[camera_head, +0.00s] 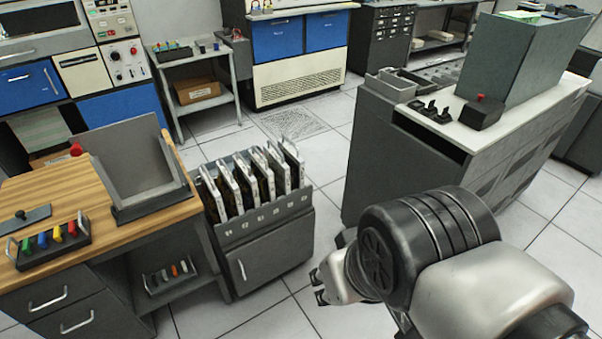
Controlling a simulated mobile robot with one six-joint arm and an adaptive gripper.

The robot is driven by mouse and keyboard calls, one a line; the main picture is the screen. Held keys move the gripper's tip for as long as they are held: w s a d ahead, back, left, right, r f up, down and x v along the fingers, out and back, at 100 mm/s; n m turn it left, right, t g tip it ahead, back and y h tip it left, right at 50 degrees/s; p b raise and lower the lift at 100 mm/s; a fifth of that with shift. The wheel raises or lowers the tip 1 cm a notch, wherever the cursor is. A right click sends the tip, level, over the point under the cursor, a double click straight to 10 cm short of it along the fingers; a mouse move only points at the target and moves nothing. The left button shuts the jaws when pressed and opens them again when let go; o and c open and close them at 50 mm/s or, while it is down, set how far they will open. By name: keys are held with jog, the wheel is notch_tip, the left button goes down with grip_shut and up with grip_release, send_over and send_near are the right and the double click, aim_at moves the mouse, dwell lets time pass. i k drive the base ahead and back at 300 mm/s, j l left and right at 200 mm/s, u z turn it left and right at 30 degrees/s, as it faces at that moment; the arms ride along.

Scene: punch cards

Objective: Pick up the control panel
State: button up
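I cannot tell for certain which thing is the control panel. A small dark panel with blue, green, yellow and red switches (50,243) and end handles lies on the wooden desk at the left. A flat grey plate with a black knob (22,218) lies just behind it. A black box with a red button (480,112) sits on the white counter at the right. My gripper (318,286) is over the floor, right of the card rack and far from the desk panel. Its two fingertips look apart, with nothing seen between them.
The wooden desk (35,188) carries a grey open holder (135,165). A dark rack (255,225) with several upright cards stands beside it. A similar coloured panel (168,278) sits on the desk's lower shelf. Tiled floor (265,325) is clear in front of the rack.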

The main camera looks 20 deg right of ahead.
aim_at(228, 189)
jog(key=i+l+u, duration=0.15)
jog(key=i, duration=0.4)
jog(key=i+l+u, duration=0.15)
jog(key=i, duration=0.35)
jog(key=i+l+u, duration=0.15)
jog(key=i+l, duration=0.15)
jog(key=i, duration=0.2)
jog(key=i+l+u, duration=0.1)
jog(key=i+l, duration=0.25)
jog(key=i, duration=0.15)
